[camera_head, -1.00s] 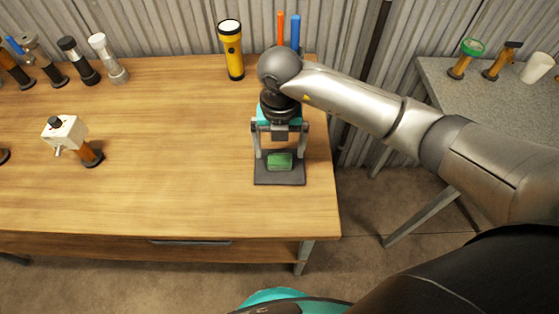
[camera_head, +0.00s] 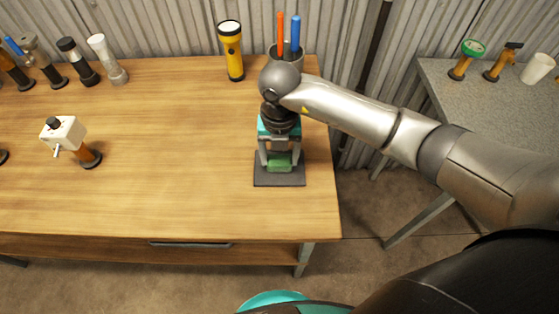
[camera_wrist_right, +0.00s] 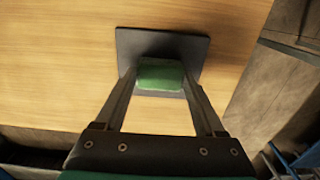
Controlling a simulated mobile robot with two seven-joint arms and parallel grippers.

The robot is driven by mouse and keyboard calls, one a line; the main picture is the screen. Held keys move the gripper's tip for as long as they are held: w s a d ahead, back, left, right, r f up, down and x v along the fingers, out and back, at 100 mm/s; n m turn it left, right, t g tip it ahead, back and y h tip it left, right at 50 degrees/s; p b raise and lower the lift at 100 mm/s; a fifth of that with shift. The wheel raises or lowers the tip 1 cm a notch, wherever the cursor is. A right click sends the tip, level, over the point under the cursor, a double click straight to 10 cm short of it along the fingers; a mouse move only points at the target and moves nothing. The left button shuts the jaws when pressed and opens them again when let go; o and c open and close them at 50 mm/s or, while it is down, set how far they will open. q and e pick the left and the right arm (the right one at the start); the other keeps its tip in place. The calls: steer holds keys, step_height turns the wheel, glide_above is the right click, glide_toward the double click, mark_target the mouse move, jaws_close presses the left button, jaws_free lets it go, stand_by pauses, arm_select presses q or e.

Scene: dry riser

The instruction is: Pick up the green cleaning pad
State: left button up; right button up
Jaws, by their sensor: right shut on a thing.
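The green cleaning pad (camera_head: 279,163) rests over a dark square mat (camera_head: 279,182) at the right front of the wooden table. My right gripper (camera_head: 279,160) points down with its fingers closed on the pad's two sides. In the right wrist view the pad (camera_wrist_right: 161,74) sits between the fingertips (camera_wrist_right: 160,78), with the dark mat (camera_wrist_right: 162,43) behind it. Whether the pad touches the mat is hard to tell. My left gripper is not in view.
A dark cup (camera_head: 302,56) with orange and blue sticks stands behind my right wrist. A yellow flashlight (camera_head: 231,50) stands at the back. A white valve piece (camera_head: 63,133) is at left. The table's (camera_head: 170,175) middle is clear. A grey table (camera_head: 500,105) is at right.

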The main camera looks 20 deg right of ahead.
mark_target(280, 160)
steer(key=shift+c, duration=1.1)
steer(key=shift+r, duration=0.1)
step_height(280, 160, up, 20)
steer(key=p, duration=0.4)
steer(key=o, duration=0.8)
steer(key=c, duration=0.6)
